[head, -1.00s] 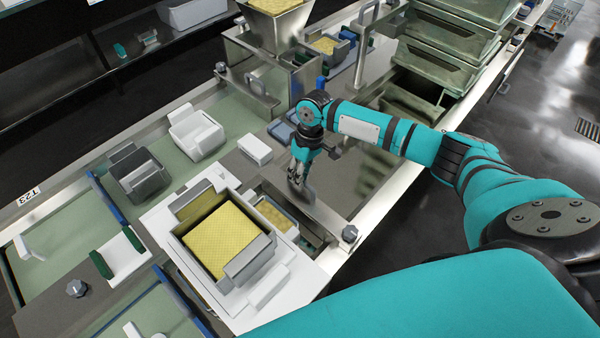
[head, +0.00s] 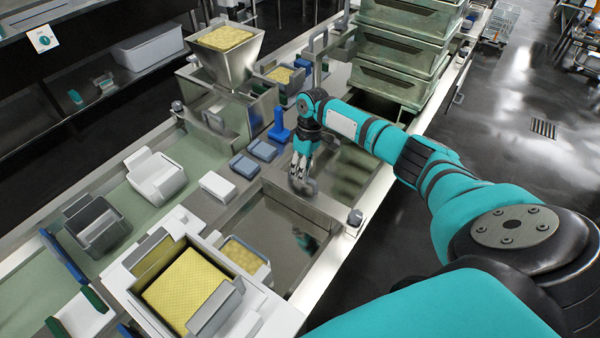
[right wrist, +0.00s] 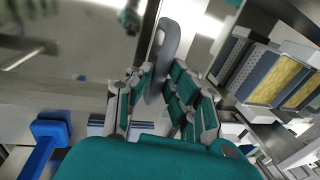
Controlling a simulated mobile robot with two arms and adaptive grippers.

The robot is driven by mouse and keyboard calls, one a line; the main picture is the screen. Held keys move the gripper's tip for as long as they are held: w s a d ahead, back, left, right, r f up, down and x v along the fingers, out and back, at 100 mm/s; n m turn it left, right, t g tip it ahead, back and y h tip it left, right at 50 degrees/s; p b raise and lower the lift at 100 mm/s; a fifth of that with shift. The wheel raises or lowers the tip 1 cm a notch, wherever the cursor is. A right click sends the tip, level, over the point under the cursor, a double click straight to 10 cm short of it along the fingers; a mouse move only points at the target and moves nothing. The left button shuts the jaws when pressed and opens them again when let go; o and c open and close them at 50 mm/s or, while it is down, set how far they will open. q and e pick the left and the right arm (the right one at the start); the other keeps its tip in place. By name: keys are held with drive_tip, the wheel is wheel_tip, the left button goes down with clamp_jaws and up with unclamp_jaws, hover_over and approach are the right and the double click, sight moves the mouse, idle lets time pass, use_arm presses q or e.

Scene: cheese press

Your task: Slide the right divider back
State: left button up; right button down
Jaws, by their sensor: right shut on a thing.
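The right divider (head: 325,206) is a steel cross-bar over the steel basin, with a grey upright handle (head: 309,187) on it. My right gripper (head: 299,178) reaches down from above and is shut on that handle. In the right wrist view the grey handle (right wrist: 171,45) stands between the two fingers (right wrist: 160,105). An open stretch of basin (head: 270,232) lies on the near side of the divider. My left gripper is not in view.
A white block mould (head: 262,318) with yellow curd stands at the near end of the basin. Grey-blue blocks (head: 262,150) and a white block (head: 217,187) lie left of the divider. A round knob (head: 355,217) is at the right rail. Green crates (head: 400,52) stack behind.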

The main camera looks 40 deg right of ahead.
drive_tip(key=shift+w+d+r, duration=0.15)
drive_tip(key=shift+d+r, duration=0.05)
drive_tip(key=shift+d, duration=0.1)
drive_tip(key=c, duration=1.3)
unclamp_jaws()
drive_tip(key=shift+f, duration=0.1)
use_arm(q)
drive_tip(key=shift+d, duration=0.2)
use_arm(e)
drive_tip(key=r, duration=0.4)
drive_tip(key=d+r, duration=0.1)
drive_tip(key=r, duration=0.3)
drive_tip(key=d+r, duration=0.1)
drive_tip(key=r, duration=0.2)
drive_tip(key=shift+w+d+r, duration=0.15)
drive_tip(key=shift+w+r, duration=0.2)
drive_tip(key=shift+r, duration=0.05)
drive_tip(key=shift+s+f, duration=0.1)
